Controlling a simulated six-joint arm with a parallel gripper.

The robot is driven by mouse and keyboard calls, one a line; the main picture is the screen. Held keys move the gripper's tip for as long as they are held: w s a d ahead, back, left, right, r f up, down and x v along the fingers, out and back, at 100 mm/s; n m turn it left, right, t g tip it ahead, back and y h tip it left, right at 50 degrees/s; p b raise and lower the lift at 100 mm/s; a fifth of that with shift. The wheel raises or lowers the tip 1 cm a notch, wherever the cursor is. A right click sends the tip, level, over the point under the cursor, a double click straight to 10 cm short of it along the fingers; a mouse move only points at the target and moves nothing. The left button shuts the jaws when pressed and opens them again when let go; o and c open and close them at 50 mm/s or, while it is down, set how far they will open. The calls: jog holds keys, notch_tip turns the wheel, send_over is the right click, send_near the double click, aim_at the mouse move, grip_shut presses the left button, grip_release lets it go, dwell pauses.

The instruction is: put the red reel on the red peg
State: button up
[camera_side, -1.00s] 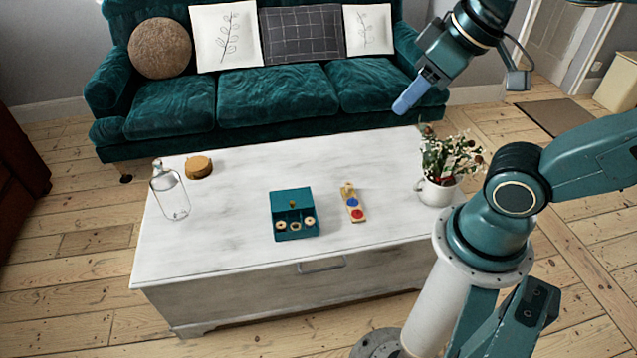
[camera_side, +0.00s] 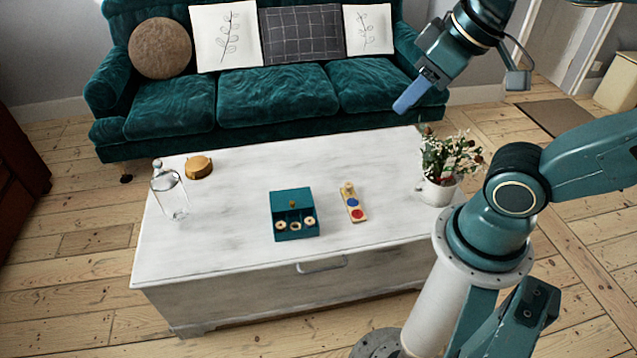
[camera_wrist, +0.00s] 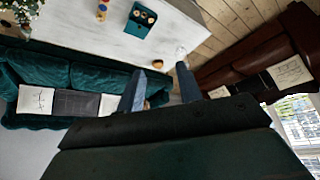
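A teal box (camera_side: 293,198) stands on the white table with several pale ring-shaped reels (camera_side: 295,225) in its front part. Which reel is red cannot be told at this size. To its right lies a small wooden board (camera_side: 347,194) with a red spot (camera_side: 358,214) at the near end, a blue spot (camera_side: 353,202) in the middle and a pale knob at the far end. The box (camera_wrist: 132,28) and board (camera_wrist: 103,6) also show at the top of the wrist view. My gripper (camera_side: 402,106) is high above the table's far right, away from both; its fingers (camera_wrist: 160,82) are apart and empty.
A glass bottle (camera_side: 170,195) and a round wooden stack (camera_side: 199,167) stand at the table's left. A flower pot (camera_side: 437,190) stands at the right end, near my arm. A green sofa (camera_side: 270,92) is behind the table. Much of the tabletop is clear.

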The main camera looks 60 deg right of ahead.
jog(key=w+d+f+n+g, duration=0.1)
jog(key=w+f, duration=0.2)
jog(key=w, duration=1.3)
jog(key=w+d+f+n+g, duration=0.1)
jog(key=w+d+f+n, duration=0.1)
jog(key=w+f, duration=0.8)
jog(key=w+d+f, duration=0.1)
jog(key=w+f, duration=0.1)
jog(key=f, duration=0.9)
jog(key=w+d+f+n+g, duration=0.1)
jog(key=w+f, duration=0.2)
jog(key=f, duration=0.8)
jog(key=w+d+f+g, duration=0.1)
jog(key=w+f, duration=0.1)
jog(key=f, duration=0.9)
jog(key=shift+w+d+f+y, duration=0.3)
jog(key=shift+f, duration=0.05)
jog(key=shift+f, duration=0.1)
send_over(283, 225)
jog(key=shift+n, duration=0.3)
jog(key=shift+a+f, duration=0.1)
jog(key=shift+f, duration=4.05)
